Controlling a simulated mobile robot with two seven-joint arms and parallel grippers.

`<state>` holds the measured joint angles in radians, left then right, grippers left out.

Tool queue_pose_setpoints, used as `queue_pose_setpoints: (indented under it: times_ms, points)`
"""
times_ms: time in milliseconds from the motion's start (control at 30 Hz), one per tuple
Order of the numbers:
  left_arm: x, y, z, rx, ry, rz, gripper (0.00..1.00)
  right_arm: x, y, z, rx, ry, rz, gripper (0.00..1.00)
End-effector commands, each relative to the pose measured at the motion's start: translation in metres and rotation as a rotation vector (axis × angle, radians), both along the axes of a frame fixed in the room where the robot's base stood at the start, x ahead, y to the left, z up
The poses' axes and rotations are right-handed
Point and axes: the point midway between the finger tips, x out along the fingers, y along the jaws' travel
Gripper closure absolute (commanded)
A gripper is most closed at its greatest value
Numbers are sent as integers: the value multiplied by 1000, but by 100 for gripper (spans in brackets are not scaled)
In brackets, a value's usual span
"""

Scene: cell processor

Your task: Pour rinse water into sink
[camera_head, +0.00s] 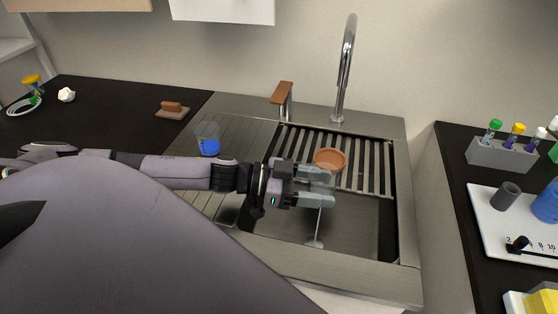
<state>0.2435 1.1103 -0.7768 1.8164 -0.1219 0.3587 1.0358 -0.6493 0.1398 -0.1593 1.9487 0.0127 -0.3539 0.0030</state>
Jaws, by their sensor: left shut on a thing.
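My left gripper (322,186) reaches over the sink basin (350,225) from the left. Its pale fingers are shut on a see-through thing whose shape is hard to make out. A thin pale line (318,225) runs from below the fingers down to a light spot on the basin floor; I cannot tell whether it is a stream of water. A clear beaker with blue content (208,140) stands upright on the ribbed drainboard (232,134), behind my left arm. My right gripper is not in view.
A terracotta bowl (329,159) sits on the slatted rack (370,168), just behind my fingers. The tall faucet (347,70) rises at the back of the sink. A tube rack (500,154) and a white tray (489,215) are on the right counter.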

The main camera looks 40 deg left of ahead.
Motion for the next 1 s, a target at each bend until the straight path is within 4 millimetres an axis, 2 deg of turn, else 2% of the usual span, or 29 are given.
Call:
queue_pose_setpoints:
  times_ms: [267,533,700,1000]
  points:
    - [1,0,4,2,-5,0,94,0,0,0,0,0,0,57]
    - [1,1,36,5,-8,0,94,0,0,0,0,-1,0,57]
    - [0,0,49,4,-5,-1,94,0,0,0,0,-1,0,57]
    - [0,0,50,3,-4,0,94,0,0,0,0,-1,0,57]
